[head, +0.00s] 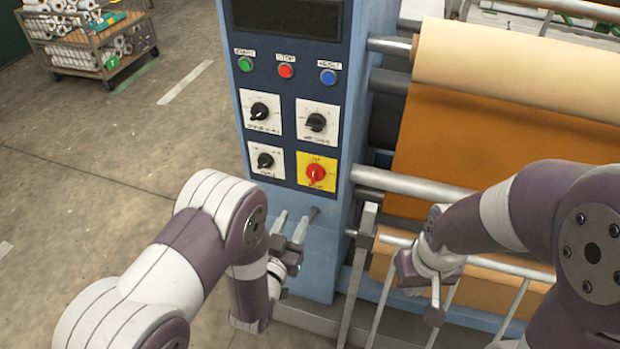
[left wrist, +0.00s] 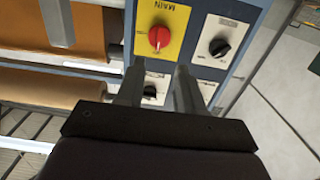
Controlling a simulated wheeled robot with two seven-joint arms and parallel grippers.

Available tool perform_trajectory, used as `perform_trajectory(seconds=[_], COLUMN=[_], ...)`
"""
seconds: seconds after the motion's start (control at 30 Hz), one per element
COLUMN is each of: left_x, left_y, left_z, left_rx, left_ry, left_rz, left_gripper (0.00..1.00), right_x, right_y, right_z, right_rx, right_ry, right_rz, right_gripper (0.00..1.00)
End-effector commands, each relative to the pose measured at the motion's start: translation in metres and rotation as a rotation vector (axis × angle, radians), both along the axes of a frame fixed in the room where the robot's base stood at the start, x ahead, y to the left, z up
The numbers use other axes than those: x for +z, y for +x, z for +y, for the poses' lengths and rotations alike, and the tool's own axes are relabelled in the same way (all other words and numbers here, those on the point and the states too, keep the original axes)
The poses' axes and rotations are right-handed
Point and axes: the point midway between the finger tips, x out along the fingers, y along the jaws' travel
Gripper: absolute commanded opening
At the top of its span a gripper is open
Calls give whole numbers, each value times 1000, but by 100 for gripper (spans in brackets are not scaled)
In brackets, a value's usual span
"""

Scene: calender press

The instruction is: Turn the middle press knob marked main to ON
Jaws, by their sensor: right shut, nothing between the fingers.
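The knob marked MAIN is red on a yellow plate (head: 316,173), at the lower right of a two-by-two group of knobs on the blue press panel. It also shows in the left wrist view as a red knob (left wrist: 159,38), above and beyond my fingers. I cannot tell its exact setting. My left gripper (head: 298,213) is open and empty, below the yellow plate in the head view and apart from the knob. In the left wrist view its two fingers (left wrist: 157,78) stand apart. My right gripper (head: 434,315) is shut and empty, low in front of the rollers.
Three black knobs on white plates (head: 265,161) share the panel. Green, red and blue buttons (head: 286,71) sit above them. Rollers with orange and cream sheet (head: 510,70) and a metal rail (head: 480,262) stand to the right. The floor at left is clear; a cart (head: 90,38) is far off.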

Motion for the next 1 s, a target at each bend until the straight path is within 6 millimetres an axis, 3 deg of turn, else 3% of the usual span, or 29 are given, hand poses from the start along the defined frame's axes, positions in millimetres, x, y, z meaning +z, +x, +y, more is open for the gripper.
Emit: perform_trajectory(seconds=[0.17,0.4,0.6,0.97,1.0], left_x=[12,12,10,9,9], left_y=[17,76,111,121,121], left_z=[-5,-24,-35,-39,-39], left_rx=[1,0,1,1,0], left_ry=[-16,-15,-14,-15,-15], left_rz=[-47,-46,-43,-42,-42], left_gripper=[37,37,37,37,31], right_x=[4,14,19,19,19], right_y=[0,0,0,0,0], right_z=[0,0,0,0,0], right_rx=[0,0,0,0,0], right_ry=[0,0,0,0,0], right_rz=[0,0,0,0,0], right_gripper=[0,0,0,0,0])
